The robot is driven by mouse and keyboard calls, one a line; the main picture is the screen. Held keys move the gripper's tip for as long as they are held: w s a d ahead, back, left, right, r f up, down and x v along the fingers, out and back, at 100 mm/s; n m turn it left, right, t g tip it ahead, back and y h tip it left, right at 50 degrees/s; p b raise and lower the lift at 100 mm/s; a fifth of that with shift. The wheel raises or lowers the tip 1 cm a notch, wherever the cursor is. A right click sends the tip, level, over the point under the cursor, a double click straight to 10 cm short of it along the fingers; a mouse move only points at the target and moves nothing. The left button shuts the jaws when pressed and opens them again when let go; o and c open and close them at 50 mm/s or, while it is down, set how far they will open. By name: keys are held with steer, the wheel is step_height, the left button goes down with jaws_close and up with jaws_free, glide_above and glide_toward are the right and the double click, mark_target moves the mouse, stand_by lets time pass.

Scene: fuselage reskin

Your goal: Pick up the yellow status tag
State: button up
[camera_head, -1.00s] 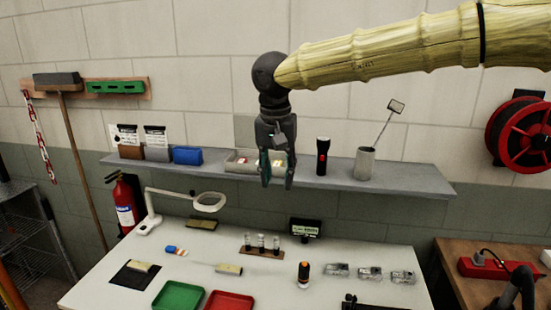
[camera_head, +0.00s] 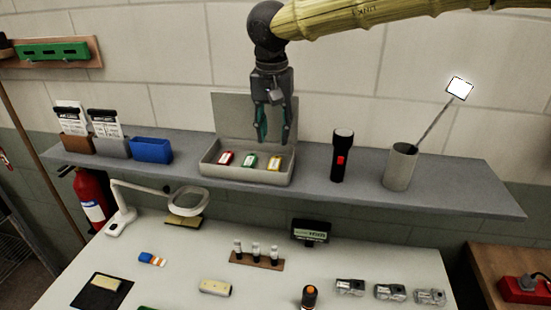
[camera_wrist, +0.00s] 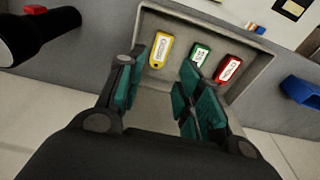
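The yellow status tag (camera_head: 274,163) lies at the right end of a row of three tags in an open grey box (camera_head: 210,172) on the shelf. A red tag (camera_head: 226,158) and a green tag (camera_head: 249,160) lie to its left. My gripper (camera_head: 274,140) hangs above the box, fingers pointing down, open and empty. In the wrist view the yellow tag (camera_wrist: 160,50) shows just beyond the gap between the teal-padded fingers (camera_wrist: 155,85), with the green tag (camera_wrist: 200,54) and red tag (camera_wrist: 228,68) to the right.
A black flashlight (camera_head: 341,157) stands right of the box, then a cup (camera_head: 400,167) holding a mirror on a rod. A blue bin (camera_head: 151,150) is to the left. The box's raised lid (camera_head: 228,117) stands behind the tags. A worktable with small items is below.

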mark_target(275, 162)
steer(key=shift+s+f, duration=0.5)
steer(key=shift+f, duration=0.3)
steer(key=shift+w+f+p, duration=0.45)
steer(key=shift+w+f, duration=0.55)
steer(key=shift+f, duration=0.25)
steer(key=shift+s+d+f+p, duration=0.15)
steer(key=shift+s+f+p, duration=0.15)
steer(key=shift+f+p, duration=0.35)
steer(key=f, duration=0.1)
steer(key=w+f+p, duration=0.1)
steer(key=f, duration=0.1)
steer(key=shift+f, duration=0.15)
steer(key=shift+s, duration=0.25)
steer(key=c, duration=0.5)
